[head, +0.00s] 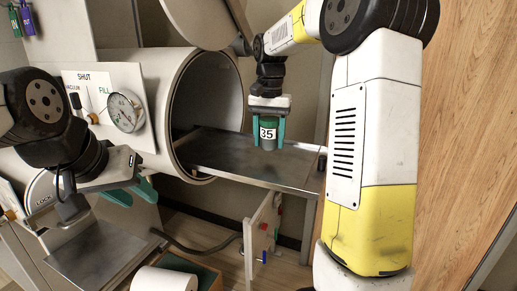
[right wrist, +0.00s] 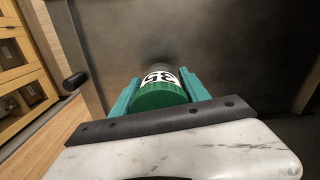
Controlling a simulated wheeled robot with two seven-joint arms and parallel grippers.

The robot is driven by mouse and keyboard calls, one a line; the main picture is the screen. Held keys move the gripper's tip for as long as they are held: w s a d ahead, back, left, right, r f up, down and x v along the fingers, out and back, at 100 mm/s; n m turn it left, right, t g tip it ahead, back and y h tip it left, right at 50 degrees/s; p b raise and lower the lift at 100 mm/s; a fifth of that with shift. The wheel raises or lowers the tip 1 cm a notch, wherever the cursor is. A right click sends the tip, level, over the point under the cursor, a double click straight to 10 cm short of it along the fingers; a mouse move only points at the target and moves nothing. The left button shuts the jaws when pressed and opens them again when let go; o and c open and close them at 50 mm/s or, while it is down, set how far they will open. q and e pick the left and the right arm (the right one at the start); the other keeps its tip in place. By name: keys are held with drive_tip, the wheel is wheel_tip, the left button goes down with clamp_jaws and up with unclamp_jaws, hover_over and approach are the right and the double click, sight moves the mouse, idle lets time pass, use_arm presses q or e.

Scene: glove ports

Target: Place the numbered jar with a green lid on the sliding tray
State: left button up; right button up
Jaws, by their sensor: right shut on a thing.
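The jar (head: 268,133) has a green lid and a white label reading 35. My right gripper (head: 268,144) is shut on it, one green finger on each side. In the right wrist view the jar (right wrist: 160,92) sits between the fingers with its lid toward the camera. The sliding tray (head: 215,154) is a flat metal plate extending right from the round chamber opening. The jar is upright over the tray's right part; I cannot tell whether its base touches. My left gripper (head: 134,193) is empty and open, left of the chamber and away from the jar.
The round chamber (head: 170,75) stands left of the tray, its door (head: 200,18) swung up above. A gauge (head: 126,111) and panel are on its left. Below are a white roll (head: 165,279) and a small panel with knobs (head: 262,240). The tray's left part is clear.

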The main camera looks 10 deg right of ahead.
sight(268, 149)
drive_tip(key=shift+w, duration=0.25)
drive_tip(key=shift+a+f, duration=0.1)
drive_tip(key=shift+f, duration=1.65)
drive_tip(key=shift+f, duration=0.15)
drive_tip(key=o, duration=1.4)
